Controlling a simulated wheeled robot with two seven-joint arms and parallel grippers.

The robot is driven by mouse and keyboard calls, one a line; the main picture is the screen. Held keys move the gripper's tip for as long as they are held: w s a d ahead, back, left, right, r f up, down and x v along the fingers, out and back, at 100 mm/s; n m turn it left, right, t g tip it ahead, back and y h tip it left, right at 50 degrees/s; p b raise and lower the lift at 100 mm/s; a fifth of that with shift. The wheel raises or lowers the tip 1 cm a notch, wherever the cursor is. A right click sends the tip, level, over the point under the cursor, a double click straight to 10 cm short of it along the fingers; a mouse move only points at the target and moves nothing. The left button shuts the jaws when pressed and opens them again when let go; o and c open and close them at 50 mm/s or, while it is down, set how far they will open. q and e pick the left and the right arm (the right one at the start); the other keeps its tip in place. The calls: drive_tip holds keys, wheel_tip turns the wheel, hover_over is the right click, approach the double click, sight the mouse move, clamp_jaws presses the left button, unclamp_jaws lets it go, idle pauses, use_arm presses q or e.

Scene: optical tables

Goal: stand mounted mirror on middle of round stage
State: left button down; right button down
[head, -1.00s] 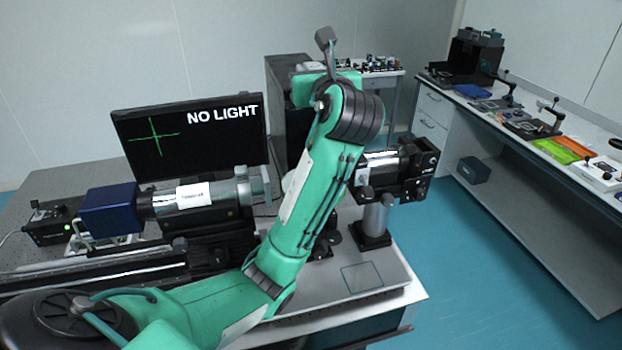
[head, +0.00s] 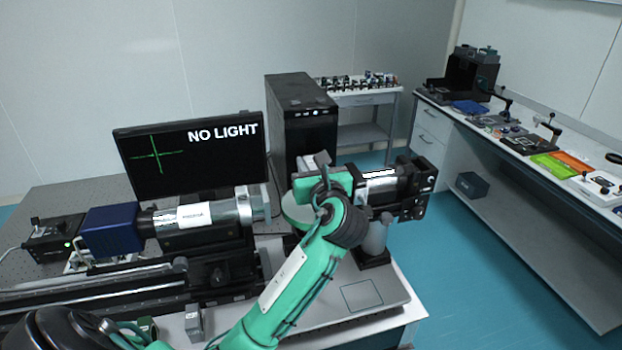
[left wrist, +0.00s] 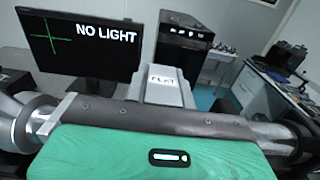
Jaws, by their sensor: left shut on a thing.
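My left gripper (head: 318,172) is shut on the mounted mirror, a grey block-like mount (left wrist: 166,88) marked "FLAT" that stands up beyond the dark finger bar in the left wrist view. In the head view only a small grey part of the mount (head: 323,158) shows above the gripper. The mirror's face cannot be made out. The gripper is between the silver tube on the left and the black-and-silver optical unit on the right. My right gripper is not in view.
A silver tube (head: 222,216) with a blue camera (head: 112,232) lies at left. A black-and-silver optical unit (head: 405,188) stands close at right. The monitor (head: 190,155) reads "NO LIGHT". A black computer tower (head: 303,125) is behind. The table's front right corner (head: 395,290) is clear.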

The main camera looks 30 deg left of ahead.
use_arm(q)
wheel_tip(320, 180, down, 3)
drive_tip(key=shift+f, duration=0.45)
drive_tip(key=shift+f, duration=0.1)
drive_tip(key=c, duration=1.2)
unclamp_jaws()
drive_tip(key=shift+o, duration=0.2)
drive_tip(key=shift+s+d, duration=0.1)
drive_tip(key=shift+d, duration=0.1)
drive_tip(key=b+v, duration=0.2)
drive_tip(key=v, duration=0.9)
drive_tip(key=shift+s+d, duration=0.2)
drive_tip(key=shift+s, duration=0.05)
